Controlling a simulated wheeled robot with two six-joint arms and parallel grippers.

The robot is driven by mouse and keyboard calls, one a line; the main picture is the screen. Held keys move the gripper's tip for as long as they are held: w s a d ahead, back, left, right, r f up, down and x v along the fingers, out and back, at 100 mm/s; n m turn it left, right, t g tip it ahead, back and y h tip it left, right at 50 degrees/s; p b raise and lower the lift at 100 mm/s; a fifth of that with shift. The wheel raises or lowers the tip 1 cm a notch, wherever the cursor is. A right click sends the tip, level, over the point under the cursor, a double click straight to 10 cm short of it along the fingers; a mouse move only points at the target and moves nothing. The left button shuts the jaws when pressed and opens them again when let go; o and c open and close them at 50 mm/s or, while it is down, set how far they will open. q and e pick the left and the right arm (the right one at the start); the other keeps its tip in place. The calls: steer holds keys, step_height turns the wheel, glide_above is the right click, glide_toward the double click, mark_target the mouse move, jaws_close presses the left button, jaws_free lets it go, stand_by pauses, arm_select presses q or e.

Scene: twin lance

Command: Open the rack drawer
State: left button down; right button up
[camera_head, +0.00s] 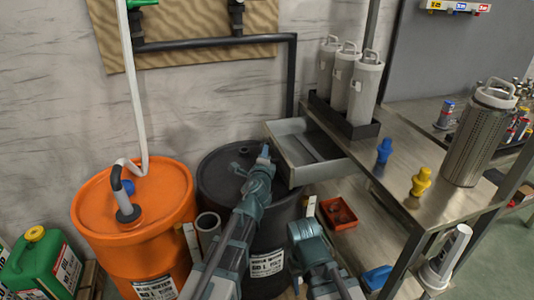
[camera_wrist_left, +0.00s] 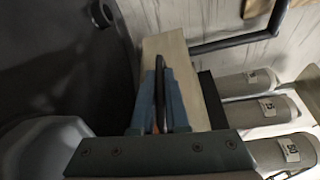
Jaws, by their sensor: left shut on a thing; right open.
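The rack drawer (camera_head: 310,150) is a grey open-topped tray. It sticks out to the left from the metal bench in the head view, and its inside looks empty. My left gripper (camera_head: 262,158) is at the drawer's left front end. In the left wrist view the fingers (camera_wrist_left: 161,72) are shut on the dark bar handle (camera_wrist_left: 159,92) in front of the pale drawer front (camera_wrist_left: 168,46). My right gripper (camera_head: 302,230) is open, low in front of the bench and apart from the drawer; its fingertips are hard to make out.
A black drum (camera_head: 225,165) stands under and beside the drawer's front, with an orange drum (camera_head: 135,210) to its left. Grey canisters (camera_head: 365,85) stand in a dark holder on the bench (camera_head: 400,165). A red bin (camera_head: 338,213) sits on the lower shelf.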

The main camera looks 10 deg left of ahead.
arm_select(q)
steer(key=shift+s, duration=0.1)
steer(key=c, duration=0.9)
jaws_free()
